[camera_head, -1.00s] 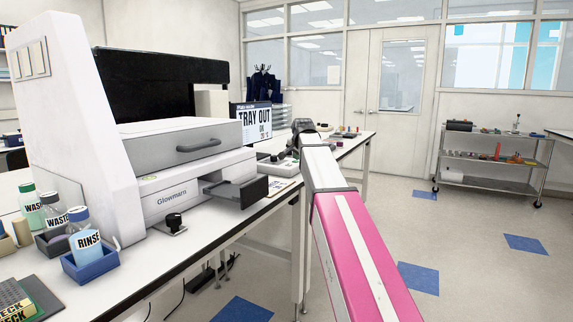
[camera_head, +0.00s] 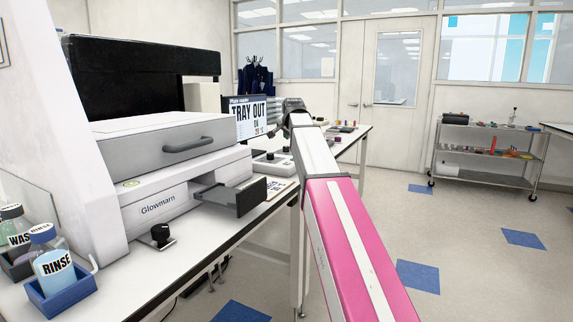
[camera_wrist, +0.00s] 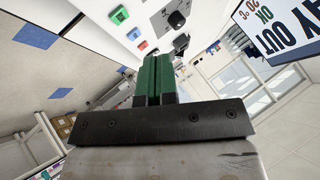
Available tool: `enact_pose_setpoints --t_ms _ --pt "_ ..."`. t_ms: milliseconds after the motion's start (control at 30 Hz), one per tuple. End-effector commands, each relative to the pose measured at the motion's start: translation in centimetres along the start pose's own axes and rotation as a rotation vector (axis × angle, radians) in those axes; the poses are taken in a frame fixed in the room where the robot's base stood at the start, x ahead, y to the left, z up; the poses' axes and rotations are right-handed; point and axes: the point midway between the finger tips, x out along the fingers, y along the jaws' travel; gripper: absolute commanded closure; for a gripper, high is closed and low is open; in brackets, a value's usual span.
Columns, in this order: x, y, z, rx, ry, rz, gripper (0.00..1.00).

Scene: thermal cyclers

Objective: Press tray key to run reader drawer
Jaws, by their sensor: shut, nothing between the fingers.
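The Glowmarn reader (camera_head: 158,205) stands on the bench at left, with its drawer (camera_head: 232,197) slid out. Its display (camera_head: 249,118) reads "TRAY OUT", with smaller "OK" and "20 °C" lines; the display also shows in the wrist view (camera_wrist: 277,30).
A rinse bottle (camera_head: 53,268) in a blue holder stands at the bench's left front. A wheeled cart (camera_head: 487,177) stands at the back right. The floor between the bench and the cart is clear.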

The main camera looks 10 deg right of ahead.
Motion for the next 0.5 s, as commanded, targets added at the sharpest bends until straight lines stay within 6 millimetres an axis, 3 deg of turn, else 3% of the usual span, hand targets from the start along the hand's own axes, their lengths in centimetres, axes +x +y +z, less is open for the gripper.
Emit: enact_pose_setpoints --t_ms 500 --pt "4.2 3.2 3.1 0.000 -0.001 0.001 1.00"
